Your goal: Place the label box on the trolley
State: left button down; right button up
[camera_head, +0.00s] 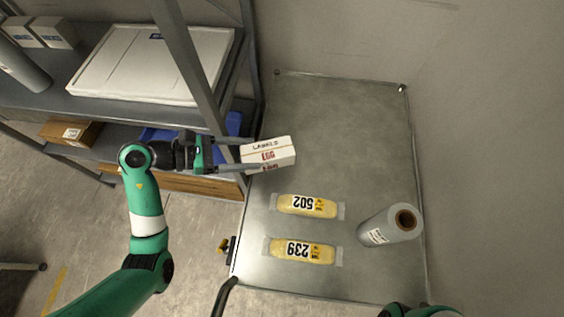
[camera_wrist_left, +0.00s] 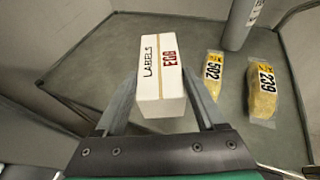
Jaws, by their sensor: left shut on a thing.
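The label box (camera_head: 268,153) is white with "LABELS" and red print on it. My left gripper (camera_head: 242,155) is shut on it, with a finger on either side. The box is over the left edge of the grey metal trolley (camera_head: 340,120) in the head view. In the left wrist view the box (camera_wrist_left: 160,65) sits between the two fingers, with the trolley top (camera_wrist_left: 85,75) behind it. I cannot tell whether the box touches the trolley. Only a small green and black part of my right arm shows at the bottom; its gripper is out of view.
Two yellow packs, 502 (camera_head: 307,205) and 239 (camera_head: 301,250), lie on the trolley. A grey roll (camera_head: 388,227) lies at its right side. The trolley's far half is clear. A shelf rack (camera_head: 185,70) with a white carton (camera_head: 150,62) stands to the left.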

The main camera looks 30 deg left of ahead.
aim_at(275, 158)
pick_arm(q)
jog(key=w+d+f+b, duration=0.1)
jog(key=f, duration=0.1)
jog(key=w+d+f+b, duration=0.1)
jog(key=w+d+f, duration=0.1)
jog(key=w+d+f+b, duration=0.1)
jog(key=f, duration=0.1)
jog(key=shift+w+d, duration=0.35)
jog(key=shift+d, duration=0.05)
jog(key=shift+w+d+f, duration=0.1)
jog(key=shift+w+f, duration=0.05)
jog(key=shift+w, duration=0.05)
jog(key=f+b, duration=0.1)
jog(key=f, duration=0.1)
jog(key=f+b, duration=0.1)
jog(key=f, duration=0.1)
jog(key=shift+w+d+f+b, duration=0.1)
jog(key=shift+w+d+b, duration=0.2)
jog(key=shift+b, duration=0.05)
grip_release()
